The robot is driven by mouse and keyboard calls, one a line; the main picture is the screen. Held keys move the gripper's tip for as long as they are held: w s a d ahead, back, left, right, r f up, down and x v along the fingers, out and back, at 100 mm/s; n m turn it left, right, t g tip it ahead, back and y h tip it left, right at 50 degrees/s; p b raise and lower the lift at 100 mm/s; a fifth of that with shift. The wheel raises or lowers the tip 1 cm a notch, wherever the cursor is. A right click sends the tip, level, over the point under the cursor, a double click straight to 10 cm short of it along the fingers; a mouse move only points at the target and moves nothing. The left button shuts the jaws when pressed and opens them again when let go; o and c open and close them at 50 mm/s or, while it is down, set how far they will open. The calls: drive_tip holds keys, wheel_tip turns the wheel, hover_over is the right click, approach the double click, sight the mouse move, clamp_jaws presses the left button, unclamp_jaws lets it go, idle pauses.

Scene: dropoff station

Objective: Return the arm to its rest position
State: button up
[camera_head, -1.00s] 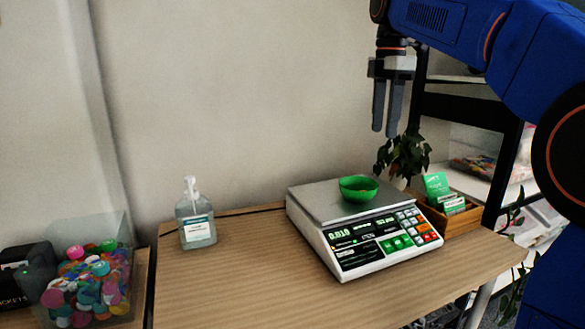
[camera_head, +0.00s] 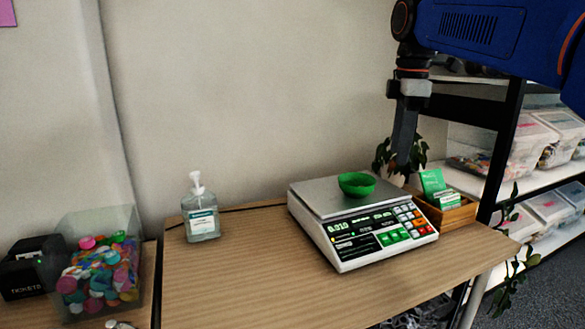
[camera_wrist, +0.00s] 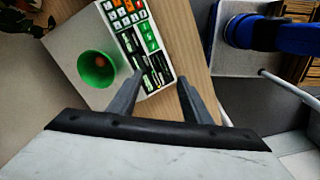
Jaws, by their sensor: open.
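My gripper (camera_head: 403,150) points down in the head view, above and to the right of the green bowl, with nothing between its fingers. In the wrist view its two fingers (camera_wrist: 157,92) stand apart. The green bowl (camera_head: 357,184) sits on the steel pan of the white scale (camera_head: 330,200); in the wrist view the bowl (camera_wrist: 97,68) shows left of the fingers, with a small brownish thing inside. My blue arm reaches in from the upper right.
A sanitizer bottle (camera_head: 202,215) stands on the wooden table (camera_head: 225,285). A clear bin of colourful caps (camera_head: 100,265) is at left. A wooden card box (camera_head: 455,213), a plant (camera_head: 400,155) and a shelf with bins (camera_head: 520,150) are at right. The table's front middle is clear.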

drive_tip(key=s+d+f+m+t, duration=0.2)
drive_tip(key=s+f+m, duration=0.6)
drive_tip(key=s+f, duration=0.4)
drive_tip(key=s+d+f+m+t, duration=0.1)
drive_tip(key=s+d+f+m, duration=0.2)
drive_tip(key=s+f+m, duration=0.5)
drive_tip(key=s+f, duration=0.4)
drive_tip(key=f, duration=0.6)
drive_tip(key=shift+s+f+t, duration=0.2)
drive_tip(key=shift+s+t, duration=0.15)
drive_tip(key=shift+t, duration=0.05)
